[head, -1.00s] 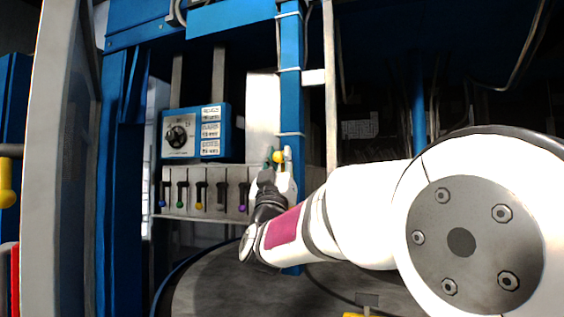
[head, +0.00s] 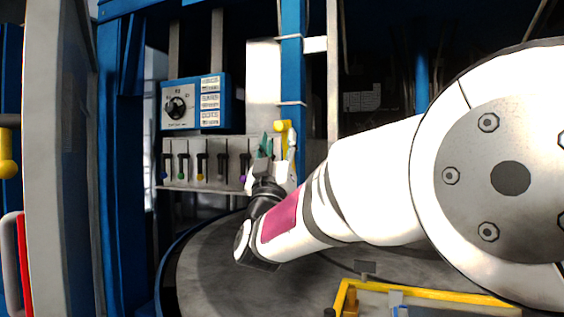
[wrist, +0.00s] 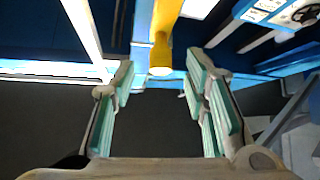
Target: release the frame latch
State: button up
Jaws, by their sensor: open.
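A yellow handle, which looks like the frame latch (head: 283,126), is on the blue upright post in the head view. In the wrist view the yellow latch handle (wrist: 164,40) comes down from the top edge, its rounded end between my fingertips or just beyond them. My gripper (head: 277,146) is open beside the post, with its green-padded fingers apart. In the wrist view my gripper (wrist: 160,88) has one finger on each side of the handle's line, with visible gaps on both sides. I see no contact. The latch's mounting is out of the wrist view.
A blue control box (head: 195,102) with a dial hangs left of the post, above a grey panel of several coloured levers (head: 211,163). A dark round table (head: 215,262) lies below. A yellow-edged tray (head: 430,292) is at the front. Another yellow handle (head: 7,168) is far left.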

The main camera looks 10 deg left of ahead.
jog(key=v, duration=0.6)
jog(key=shift+s+f, duration=0.2)
jog(key=shift+f, duration=0.05)
